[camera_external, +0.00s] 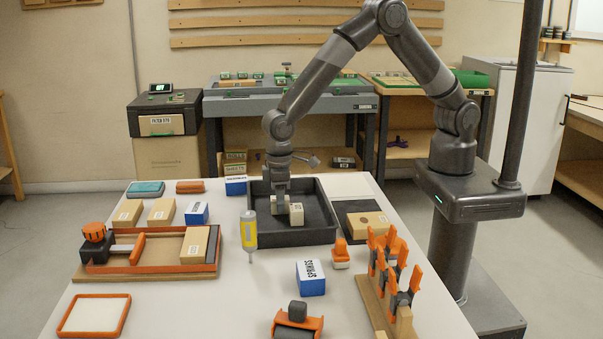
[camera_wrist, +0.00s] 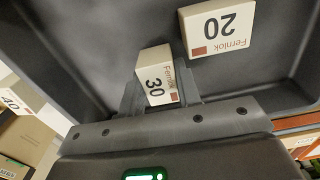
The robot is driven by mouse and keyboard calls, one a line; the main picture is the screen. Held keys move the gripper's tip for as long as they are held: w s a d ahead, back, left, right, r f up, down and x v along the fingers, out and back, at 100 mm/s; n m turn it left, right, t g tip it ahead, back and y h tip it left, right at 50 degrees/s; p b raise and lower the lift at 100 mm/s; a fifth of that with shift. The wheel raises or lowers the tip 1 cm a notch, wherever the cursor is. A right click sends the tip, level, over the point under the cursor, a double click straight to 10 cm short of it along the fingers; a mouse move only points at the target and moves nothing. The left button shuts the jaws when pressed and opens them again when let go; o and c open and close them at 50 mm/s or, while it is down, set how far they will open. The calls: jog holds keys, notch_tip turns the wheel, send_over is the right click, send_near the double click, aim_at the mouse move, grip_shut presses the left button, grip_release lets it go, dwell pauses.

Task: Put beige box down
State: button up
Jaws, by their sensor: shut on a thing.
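A small beige box marked 30 (camera_wrist: 156,72) is between the fingers of my gripper (camera_wrist: 160,88) in the wrist view; the gripper is shut on it. A second beige box marked 20 (camera_wrist: 217,27) lies in the dark tray (camera_wrist: 75,45), just ahead and to the right of the held one. In the external view my gripper (camera_external: 281,203) points down inside the dark tray (camera_external: 310,237), with a pale box (camera_external: 297,213) right beside it. The held box is mostly hidden by the fingers there, and I cannot tell whether it touches the tray floor.
The tray walls stand close around my gripper. A yellow bottle (camera_external: 249,230) stands at the tray's near left. A blue box (camera_external: 310,278) and an orange clamp rack (camera_external: 393,275) are nearer the camera. A wooden fixture (camera_external: 150,250) lies at left.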

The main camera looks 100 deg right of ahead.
jog(key=shift+f, duration=0.1)
jog(key=o, duration=1)
notch_tip(320, 180, up, 13)
jog(key=shift+f, duration=0.2)
